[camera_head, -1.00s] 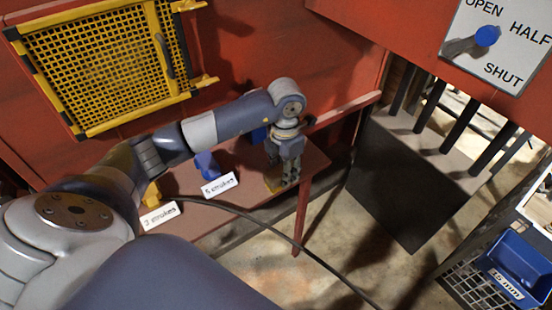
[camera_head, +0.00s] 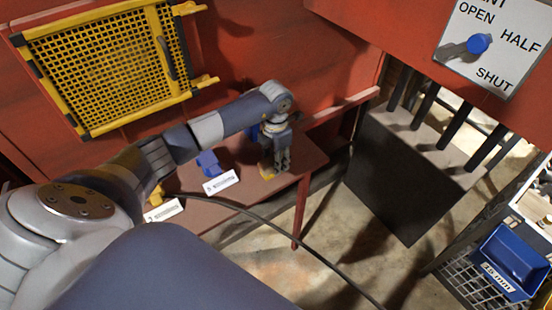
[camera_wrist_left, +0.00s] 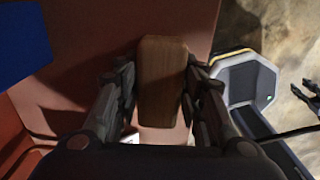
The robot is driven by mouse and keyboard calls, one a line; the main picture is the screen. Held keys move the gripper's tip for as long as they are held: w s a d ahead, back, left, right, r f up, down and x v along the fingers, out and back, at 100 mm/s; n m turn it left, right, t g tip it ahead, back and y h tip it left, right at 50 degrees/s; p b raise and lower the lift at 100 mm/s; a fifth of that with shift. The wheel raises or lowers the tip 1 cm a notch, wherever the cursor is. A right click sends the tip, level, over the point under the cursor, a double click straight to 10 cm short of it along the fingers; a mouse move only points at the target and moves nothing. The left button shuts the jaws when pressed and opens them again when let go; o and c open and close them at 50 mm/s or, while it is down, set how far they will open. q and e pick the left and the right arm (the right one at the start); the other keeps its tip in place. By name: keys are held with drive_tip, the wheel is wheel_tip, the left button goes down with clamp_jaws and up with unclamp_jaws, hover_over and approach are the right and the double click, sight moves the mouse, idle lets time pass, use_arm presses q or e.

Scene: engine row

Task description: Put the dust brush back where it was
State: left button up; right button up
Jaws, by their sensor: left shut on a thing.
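The dust brush's wooden handle (camera_wrist_left: 162,80) is between the two fingers of my left gripper in the left wrist view. My left gripper (camera_head: 276,168) is shut on it and points down over the right end of the red shelf (camera_head: 230,200). In the head view only a small tan bit of the brush (camera_head: 267,173) shows beside the fingertips. The bristles are hidden, and I cannot tell whether the brush touches the shelf.
A blue object (camera_head: 208,163) and a yellow one (camera_head: 156,194) stand on the shelf behind white cards (camera_head: 221,182). A black hose (camera_head: 270,215) crosses in front. A yellow mesh guard (camera_head: 105,65) hangs on the red wall. A dark box (camera_head: 405,185) stands right of the shelf.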

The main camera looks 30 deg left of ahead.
use_arm(q)
drive_tip(key=shift+f, duration=0.15)
drive_tip(key=o, duration=0.8)
drive_tip(key=shift+o, duration=0.7)
drive_tip(key=shift+r, duration=0.55)
wheel_tip(320, 180, up, 11)
drive_tip(key=b, duration=0.2)
drive_tip(key=shift+r+b, duration=0.15)
drive_tip(key=shift+b, duration=0.25)
drive_tip(key=shift+d, duration=0.1)
